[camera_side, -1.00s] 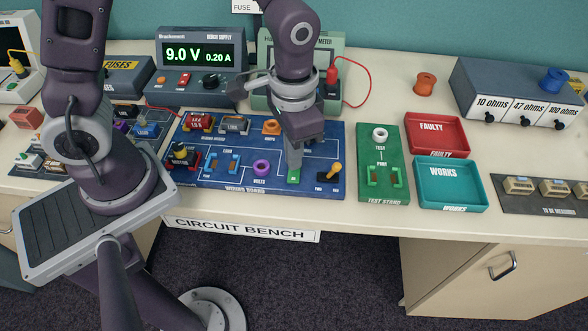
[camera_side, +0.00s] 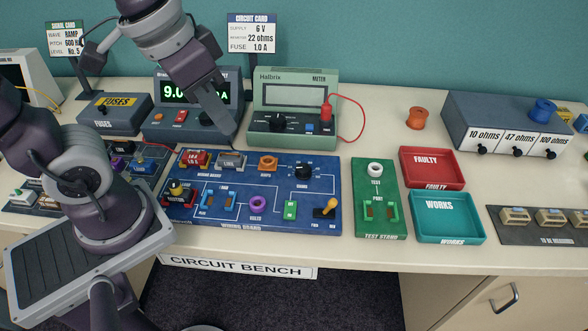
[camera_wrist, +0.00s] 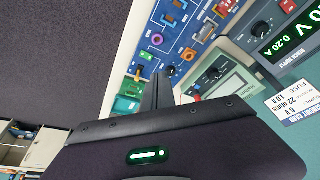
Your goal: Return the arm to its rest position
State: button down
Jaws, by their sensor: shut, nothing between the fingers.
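My gripper (camera_side: 229,118) is raised in the side view, in front of the power supply (camera_side: 158,120), and covers part of its green display. Its fingers are together with nothing between them, pointing down and right above the back edge of the blue wiring board (camera_side: 280,224). No contact with the board is clear. In the wrist view my gripper's fingers (camera_wrist: 158,92) show as one dark upright shape against the bench. My arm reaches in from the left and is bent, with the upper part high at the top of the side view.
The green meter (camera_side: 330,91) with a red lead stands right of my gripper. Circuit card (camera_side: 251,33) and signal card (camera_side: 67,38) stand behind. A green test stand (camera_side: 380,228), a red tray (camera_side: 433,184) and a teal tray (camera_side: 447,238) sit right. Space above the right bench is clear.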

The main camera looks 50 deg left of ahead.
jog(key=shift+n+t, duration=0.5)
jog(key=shift+t, duration=0.4)
jog(key=s, duration=0.1)
jog(key=s+a+r, duration=0.1)
jog(key=s, duration=0.1)
jog(key=s+a+r, duration=0.1)
jog(key=s, duration=0.1)
